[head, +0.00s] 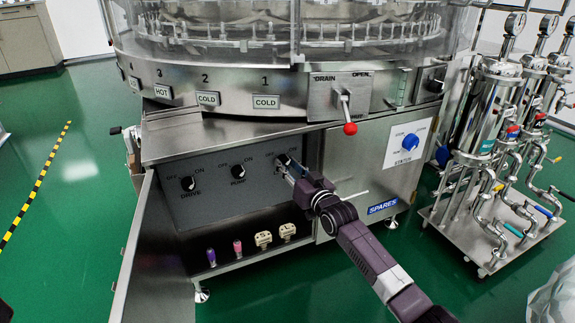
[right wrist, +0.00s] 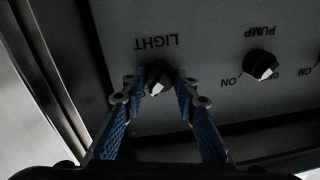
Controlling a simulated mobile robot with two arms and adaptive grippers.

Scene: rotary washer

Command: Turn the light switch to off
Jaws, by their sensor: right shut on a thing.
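The light switch is a black rotary knob with a white pointer, at the right end of the grey control panel (head: 215,190). In the right wrist view the light switch (right wrist: 158,76) sits under an upside-down LIGHT label. My right gripper (head: 285,167) reaches it from the lower right; in the right wrist view its two blue-padded fingers (right wrist: 158,86) are closed around the knob, one on each side. The gripper partly hides the knob and its OFF and ON marks, so I cannot tell its exact setting. My left gripper is not in view.
The pump knob (head: 238,172) and drive knob (head: 189,184) are left of the light switch. An open cabinet door (head: 135,255) stands at the left. Above are a red-tipped drain lever (head: 349,128) and the washer rim. A pipe cart (head: 490,200) stands at the right.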

